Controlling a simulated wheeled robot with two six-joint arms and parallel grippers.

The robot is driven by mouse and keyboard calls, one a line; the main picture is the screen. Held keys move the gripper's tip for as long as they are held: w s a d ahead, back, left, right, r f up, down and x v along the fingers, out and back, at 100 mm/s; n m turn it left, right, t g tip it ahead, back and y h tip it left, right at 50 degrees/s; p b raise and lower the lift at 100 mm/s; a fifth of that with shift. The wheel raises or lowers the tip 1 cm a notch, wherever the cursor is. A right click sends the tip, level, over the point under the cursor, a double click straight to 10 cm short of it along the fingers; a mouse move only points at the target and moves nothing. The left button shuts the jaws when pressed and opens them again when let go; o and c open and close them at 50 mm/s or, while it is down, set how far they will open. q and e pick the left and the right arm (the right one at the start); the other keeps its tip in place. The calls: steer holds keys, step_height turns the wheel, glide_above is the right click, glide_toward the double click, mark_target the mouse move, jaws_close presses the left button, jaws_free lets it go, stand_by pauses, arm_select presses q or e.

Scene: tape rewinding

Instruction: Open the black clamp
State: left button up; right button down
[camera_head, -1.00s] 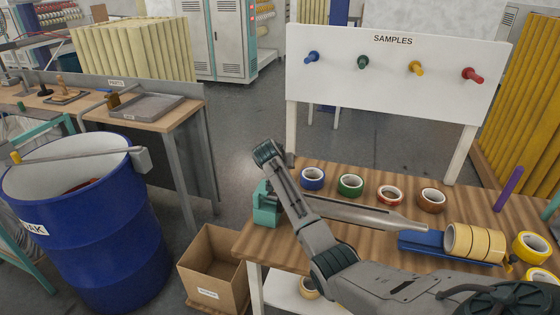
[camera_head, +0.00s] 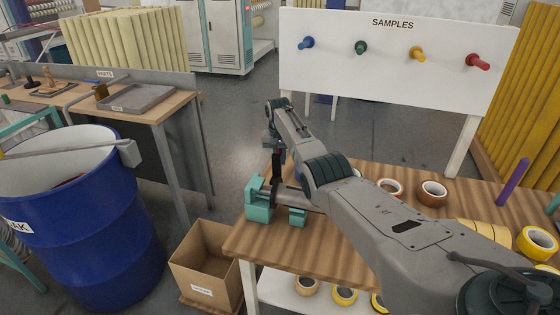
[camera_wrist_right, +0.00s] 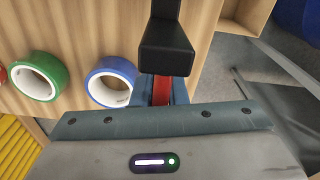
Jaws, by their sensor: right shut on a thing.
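The black clamp (camera_head: 277,168) stands as a dark upright piece by the teal stand (camera_head: 259,198) at the table's left end. My right gripper (camera_head: 275,142) is over it, pointing down and shut on it. In the right wrist view the black clamp (camera_wrist_right: 167,48) shows as a dark block on a bar, in front of the gripper body. A red strip (camera_wrist_right: 162,90) shows just below the block; what it belongs to I cannot tell. The fingertips are mostly hidden. My left gripper is in no view.
Tape rolls lie on the table, such as the brown one (camera_head: 432,193) and, in the wrist view, a blue one (camera_wrist_right: 111,82) and a green one (camera_wrist_right: 38,76). A cardboard box (camera_head: 205,262) stands on the floor left of the table. My right arm covers much of the tabletop.

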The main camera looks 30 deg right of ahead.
steer(key=shift+d+f+b, duration=0.2)
steer(key=shift+f+b, duration=0.15)
steer(key=shift+b, duration=0.15)
steer(key=shift+g, duration=0.3)
steer(key=c, duration=1.5)
jaws_free()
steer(key=shift+d, duration=0.1)
steer(key=shift+w+r, duration=0.1)
steer(key=shift+r, duration=0.15)
step_height(320, 180, up, 10)
steer(key=shift+r+b, duration=0.1)
steer(key=shift+b, duration=0.7)
